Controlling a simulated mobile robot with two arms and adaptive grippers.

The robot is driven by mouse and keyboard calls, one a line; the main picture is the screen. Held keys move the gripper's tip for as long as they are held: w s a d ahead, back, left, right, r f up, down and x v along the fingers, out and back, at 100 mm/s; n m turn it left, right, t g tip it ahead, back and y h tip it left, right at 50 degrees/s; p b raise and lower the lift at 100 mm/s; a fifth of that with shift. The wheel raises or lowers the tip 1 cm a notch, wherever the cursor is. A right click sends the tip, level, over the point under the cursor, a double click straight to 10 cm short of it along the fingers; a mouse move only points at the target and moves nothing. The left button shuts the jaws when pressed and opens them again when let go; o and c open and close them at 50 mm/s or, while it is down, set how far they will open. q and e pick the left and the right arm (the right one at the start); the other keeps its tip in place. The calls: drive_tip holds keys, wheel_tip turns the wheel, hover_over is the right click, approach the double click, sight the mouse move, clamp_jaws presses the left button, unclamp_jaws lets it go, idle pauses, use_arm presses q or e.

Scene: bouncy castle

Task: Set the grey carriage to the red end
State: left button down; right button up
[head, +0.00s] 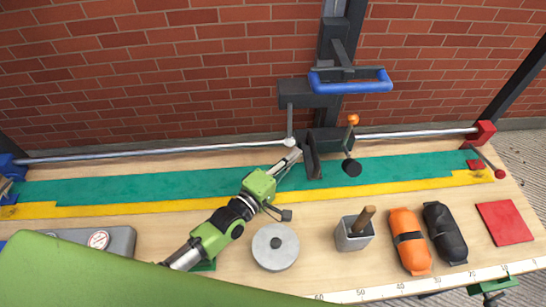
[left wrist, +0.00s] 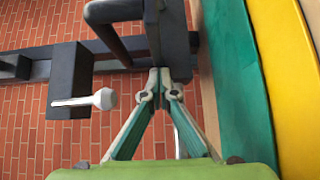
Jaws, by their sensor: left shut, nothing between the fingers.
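The dark grey carriage (head: 318,150) sits on the silver rail (head: 200,151) right of the middle; it also shows in the left wrist view (left wrist: 172,30). The rail's red end block (head: 482,133) is at the far right, well apart from the carriage. A lever with an orange knob (head: 352,119) and a black knob (head: 352,168) stands at the carriage's right side. My left gripper (head: 294,156) is shut and empty, its tips close to the carriage's left side. In the left wrist view its tips (left wrist: 165,76) meet at the carriage's edge; I cannot tell whether they touch. My right gripper is not in view.
A dark post with a blue handle (head: 350,86) and a white-tipped pin (head: 290,142) stands behind the carriage. A grey disc (head: 275,247), a metal cup (head: 354,233), orange (head: 409,240) and black (head: 445,233) pouches line the front. The green strip right of the carriage is largely clear.

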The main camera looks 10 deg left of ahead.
use_arm(q)
drive_tip(key=shift+w+d, duration=0.15)
drive_tip(key=shift+d, duration=0.4)
drive_tip(key=shift+w+d, duration=0.15)
drive_tip(key=shift+d, duration=0.35)
drive_tip(key=shift+s+a, duration=0.1)
drive_tip(key=shift+a, duration=0.25)
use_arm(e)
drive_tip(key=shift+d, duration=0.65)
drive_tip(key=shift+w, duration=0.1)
